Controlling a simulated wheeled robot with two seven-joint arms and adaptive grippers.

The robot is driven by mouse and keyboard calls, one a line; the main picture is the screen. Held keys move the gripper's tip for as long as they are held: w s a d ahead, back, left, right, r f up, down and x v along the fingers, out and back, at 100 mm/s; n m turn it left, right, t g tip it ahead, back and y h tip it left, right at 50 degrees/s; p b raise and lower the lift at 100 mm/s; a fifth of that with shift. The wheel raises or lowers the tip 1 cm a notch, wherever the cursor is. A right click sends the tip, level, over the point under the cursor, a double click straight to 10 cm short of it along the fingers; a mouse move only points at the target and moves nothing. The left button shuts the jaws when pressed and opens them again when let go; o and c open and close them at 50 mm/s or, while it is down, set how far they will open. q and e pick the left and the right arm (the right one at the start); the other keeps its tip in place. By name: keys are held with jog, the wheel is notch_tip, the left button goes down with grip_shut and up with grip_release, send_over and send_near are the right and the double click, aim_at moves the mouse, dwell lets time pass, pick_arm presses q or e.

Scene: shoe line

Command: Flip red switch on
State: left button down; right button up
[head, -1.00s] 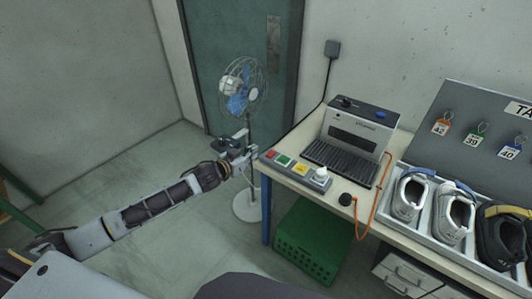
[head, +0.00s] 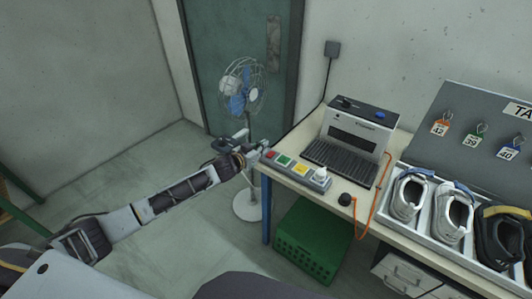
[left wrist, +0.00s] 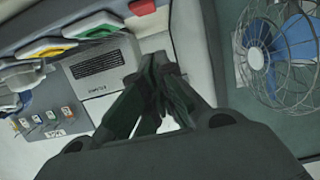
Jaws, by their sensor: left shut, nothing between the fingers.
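The red switch (head: 270,154) is at the left end of a grey switch strip (head: 318,184) on the left edge of the workbench. Beside it sit a green switch (head: 284,161) and a yellow one (head: 301,169). My left gripper (head: 259,147) is shut and empty, just left of the red switch; whether it touches cannot be told. In the left wrist view its dark fingers (left wrist: 160,65) are together, and the red switch (left wrist: 141,6) shows at the top edge, apart from the fingertips in the picture. My right gripper is not in view.
A grey machine (head: 354,140) stands behind the strip. A fan (head: 245,95) stands on the floor beyond my left gripper. A green crate (head: 308,240) is under the bench (head: 330,205). A tray of shoes (head: 425,228) and an orange cable (head: 372,210) are at right.

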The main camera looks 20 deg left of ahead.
aim_at(266, 160)
pick_arm(q)
jog(key=shift+x, duration=1.2)
jog(key=shift+f, duration=2)
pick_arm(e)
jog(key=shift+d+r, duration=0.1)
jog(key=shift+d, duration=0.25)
pick_arm(q)
jog(key=shift+f, duration=0.1)
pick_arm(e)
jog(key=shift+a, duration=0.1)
pick_arm(q)
jog(key=shift+f, duration=0.3)
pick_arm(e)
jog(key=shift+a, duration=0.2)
pick_arm(q)
jog(key=shift+r, duration=0.15)
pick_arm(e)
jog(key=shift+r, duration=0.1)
